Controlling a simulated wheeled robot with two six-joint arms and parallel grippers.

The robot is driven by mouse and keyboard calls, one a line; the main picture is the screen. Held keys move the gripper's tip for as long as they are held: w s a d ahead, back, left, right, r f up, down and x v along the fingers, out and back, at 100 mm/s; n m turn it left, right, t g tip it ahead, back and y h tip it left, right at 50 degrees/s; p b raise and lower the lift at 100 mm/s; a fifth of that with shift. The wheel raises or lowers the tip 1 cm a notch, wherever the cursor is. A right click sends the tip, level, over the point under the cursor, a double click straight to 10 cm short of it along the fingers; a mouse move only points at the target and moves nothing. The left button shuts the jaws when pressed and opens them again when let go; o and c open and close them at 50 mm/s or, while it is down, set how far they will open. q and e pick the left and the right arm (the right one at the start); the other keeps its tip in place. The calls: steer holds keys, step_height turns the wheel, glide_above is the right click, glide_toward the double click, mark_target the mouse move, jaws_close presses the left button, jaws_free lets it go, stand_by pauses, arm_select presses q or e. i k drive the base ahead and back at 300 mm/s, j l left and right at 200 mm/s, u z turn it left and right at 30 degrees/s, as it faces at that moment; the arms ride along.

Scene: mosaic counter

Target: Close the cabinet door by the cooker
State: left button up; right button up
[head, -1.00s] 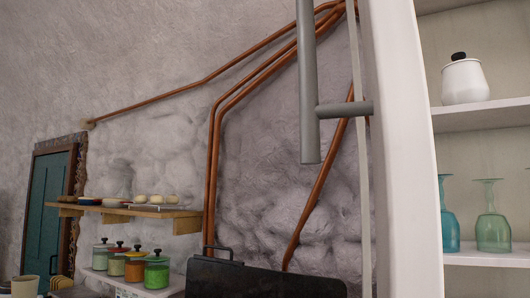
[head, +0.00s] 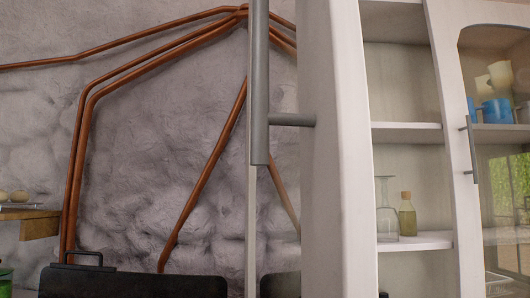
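The open cabinet door (head: 338,150) is seen nearly edge-on in the head view, with a white frame and a strip of glass on its left. Its grey bar handle (head: 259,85) faces left, joined by a short post. The cabinet's inside shelves (head: 407,132) show to the right of the door, with a clear glass (head: 387,212) and a corked bottle (head: 407,216) on one shelf. A black thing (head: 130,282), perhaps the cooker's lid, stands at the bottom left. Neither gripper shows.
A second cabinet door (head: 457,120) with a grey handle is shut at the right, with blue cups (head: 493,110) behind its glass. Copper pipes (head: 80,150) run along the rough stone wall. A wooden shelf (head: 28,222) juts in at the left edge.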

mark_target(310, 220)
steer(key=k+j+z, duration=0.4)
steer(key=j, duration=0.3)
steer(key=k+j+z, duration=0.4)
steer(key=j, duration=0.25)
steer(key=k+j+z, duration=0.4)
steer(key=k+j, duration=0.1)
